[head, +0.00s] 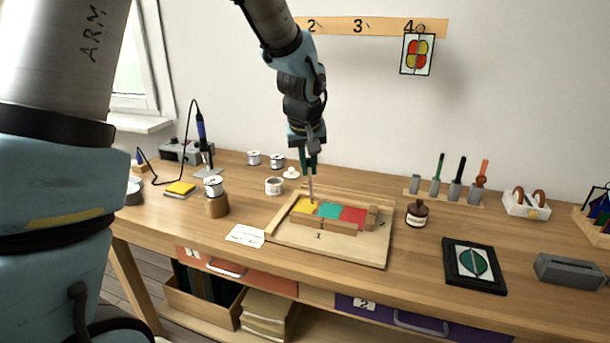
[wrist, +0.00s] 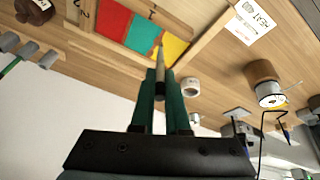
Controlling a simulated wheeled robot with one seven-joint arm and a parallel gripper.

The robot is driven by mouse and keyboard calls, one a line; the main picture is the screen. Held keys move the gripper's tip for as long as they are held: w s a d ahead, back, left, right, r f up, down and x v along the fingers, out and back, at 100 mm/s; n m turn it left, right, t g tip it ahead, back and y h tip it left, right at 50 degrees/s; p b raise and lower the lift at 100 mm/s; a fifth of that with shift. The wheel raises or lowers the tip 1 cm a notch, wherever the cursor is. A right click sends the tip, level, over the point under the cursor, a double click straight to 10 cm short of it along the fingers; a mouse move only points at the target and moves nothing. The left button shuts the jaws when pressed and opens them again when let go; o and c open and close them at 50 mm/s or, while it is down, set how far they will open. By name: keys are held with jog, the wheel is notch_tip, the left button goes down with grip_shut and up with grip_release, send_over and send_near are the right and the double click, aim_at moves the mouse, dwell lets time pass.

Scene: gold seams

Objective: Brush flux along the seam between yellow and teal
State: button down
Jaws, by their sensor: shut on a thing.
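The yellow (head: 303,205), teal (head: 328,211) and red (head: 354,215) glass pieces lie in a row on the wooden board (head: 370,250). The wrist view shows yellow (wrist: 175,49), teal (wrist: 140,36) and red (wrist: 112,18) too. My gripper (head: 309,168) is above the yellow end, pointing down, and shut on a slim brush (head: 311,187). In the wrist view my gripper (wrist: 160,84) has the brush (wrist: 160,62) between its green fingers. The brush tip is at the yellow piece, close to the yellow-teal seam. I cannot tell whether it touches the glass.
Wooden strips fence the glass, with a block (head: 371,218) at the red end. A small white-rimmed pot (head: 274,186) stands behind left, a brown bottle (head: 417,213) at right. A card (head: 246,236) lies by the board's left corner. A soldering iron (head: 201,130) stands further left.

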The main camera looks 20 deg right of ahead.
jog(key=shift+s+a+f, duration=0.1)
jog(key=shift+f, duration=0.25)
jog(key=w+d+f+b, duration=0.1)
jog(key=w+d+f, duration=0.2)
jog(key=w+d, duration=0.1)
jog(key=shift+w, duration=0.25)
dwell(0.4)
jog(key=shift+d+f, duration=0.1)
jog(key=shift+f+b, duration=0.35)
jog(key=shift+b, duration=0.2)
dwell(1.7)
jog(key=shift+s, duration=0.1)
dwell(0.4)
jog(key=s+a+b, duration=0.2)
jog(key=s+a, duration=0.2)
jog(key=shift+s, duration=0.15)
dwell(3.2)
